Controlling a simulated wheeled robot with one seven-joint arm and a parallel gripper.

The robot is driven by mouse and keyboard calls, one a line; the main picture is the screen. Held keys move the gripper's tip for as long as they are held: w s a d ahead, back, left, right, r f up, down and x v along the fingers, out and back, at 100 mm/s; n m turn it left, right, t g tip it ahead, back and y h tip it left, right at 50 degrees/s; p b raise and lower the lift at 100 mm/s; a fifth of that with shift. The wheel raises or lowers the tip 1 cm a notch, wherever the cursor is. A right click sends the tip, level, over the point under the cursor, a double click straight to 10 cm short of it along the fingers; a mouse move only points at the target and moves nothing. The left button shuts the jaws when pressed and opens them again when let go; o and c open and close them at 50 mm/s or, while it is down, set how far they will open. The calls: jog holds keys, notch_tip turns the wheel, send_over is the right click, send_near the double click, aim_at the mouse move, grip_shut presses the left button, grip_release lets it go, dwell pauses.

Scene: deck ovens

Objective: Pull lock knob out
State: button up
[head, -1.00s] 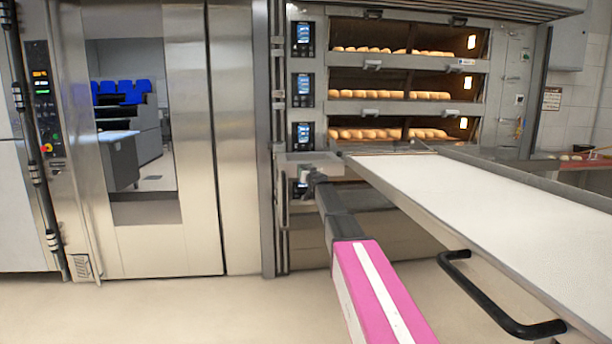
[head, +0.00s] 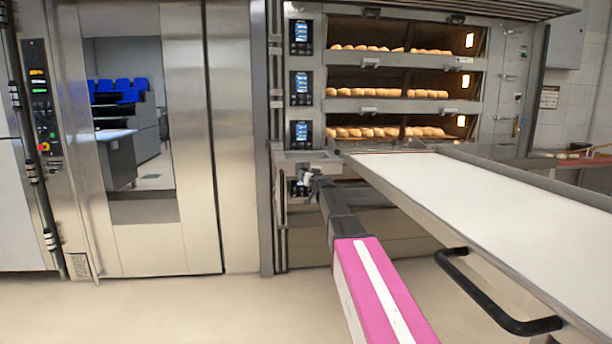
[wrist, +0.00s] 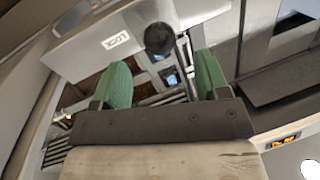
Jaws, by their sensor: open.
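The lock knob (wrist: 159,38) is a round black ball in the wrist view. It sits just beyond the fingertips, between the two fingers as seen from the wrist, on a metal housing with a white "LOCK" label (wrist: 116,41). My gripper (wrist: 161,62) is open, its two green pads apart with nothing held between them. In the head view my gripper (head: 311,181) is small and dark, at the front left corner of the loader by the lowest oven deck. I cannot make out the knob there.
A long loader with a white belt (head: 470,195) runs from the ovens toward the lower right. A black handle (head: 480,295) sticks out from its side. Lit decks with bread rolls (head: 375,132) are behind. A steel oven door (head: 185,130) stands left. The floor at left is clear.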

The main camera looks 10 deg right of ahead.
jog(key=s, duration=0.2)
jog(key=s+d, duration=0.1)
jog(key=s, duration=0.1)
jog(key=shift+s, duration=0.25)
jog(key=s+a+f+n+g+y, duration=0.1)
jog(key=s+a+f+g, duration=0.35)
jog(key=s+f, duration=0.7)
jog(key=s+a+f+n+g+y, duration=0.1)
jog(key=s+a+f+g, duration=0.3)
jog(key=s+f, duration=0.75)
jog(key=s+d+f+m+g+h, duration=0.1)
jog(key=s+d+f+g+h, duration=0.1)
jog(key=s+f, duration=0.6)
jog(key=s+d+f+m+g+h, duration=0.1)
jog(key=s+d+f+g+h, duration=0.2)
jog(key=s+f+g, duration=0.4)
jog(key=s+d, duration=0.1)
jog(key=s, duration=0.5)
jog(key=shift+s+d+f, duration=0.15)
jog(key=shift+s+f, duration=0.05)
jog(key=shift+f, duration=0.15)
